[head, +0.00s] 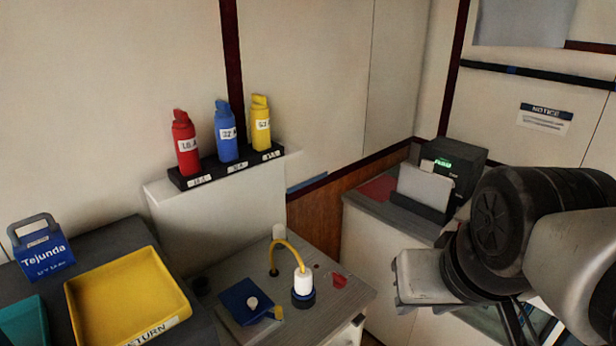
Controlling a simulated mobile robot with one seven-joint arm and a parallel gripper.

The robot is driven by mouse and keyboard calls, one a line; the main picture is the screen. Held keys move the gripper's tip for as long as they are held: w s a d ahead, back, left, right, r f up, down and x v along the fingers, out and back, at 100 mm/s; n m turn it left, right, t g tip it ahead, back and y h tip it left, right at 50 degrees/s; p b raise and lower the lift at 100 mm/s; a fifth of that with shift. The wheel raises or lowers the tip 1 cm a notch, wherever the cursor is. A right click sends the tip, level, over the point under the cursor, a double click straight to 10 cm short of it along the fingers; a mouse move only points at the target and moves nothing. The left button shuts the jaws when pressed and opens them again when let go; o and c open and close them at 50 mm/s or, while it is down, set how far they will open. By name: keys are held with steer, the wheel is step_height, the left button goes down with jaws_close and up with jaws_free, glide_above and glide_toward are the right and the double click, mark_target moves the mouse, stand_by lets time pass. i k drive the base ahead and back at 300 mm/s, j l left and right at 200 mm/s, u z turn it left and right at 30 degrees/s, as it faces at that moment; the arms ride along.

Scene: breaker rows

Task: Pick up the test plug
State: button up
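What looks like the test plug (303,284) is a white cylinder with a dark blue base. It stands upright on the grey top of a low cabinet (340,299), in the lower middle of the head view.
A blue block with a pale knob (246,301) sits left of the plug, and a red tag (339,281) lies right of it. A yellow tray (127,297) is at left. Red (185,143), blue (226,132) and yellow (261,124) bottle-shaped pieces stand in a rack behind.

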mark_target(279, 232)
steer(key=u, duration=1.3)
steer(key=l+u, duration=0.3)
steer(key=l, duration=0.15)
steer(key=l+u, duration=0.3)
steer(key=l, duration=1.2)
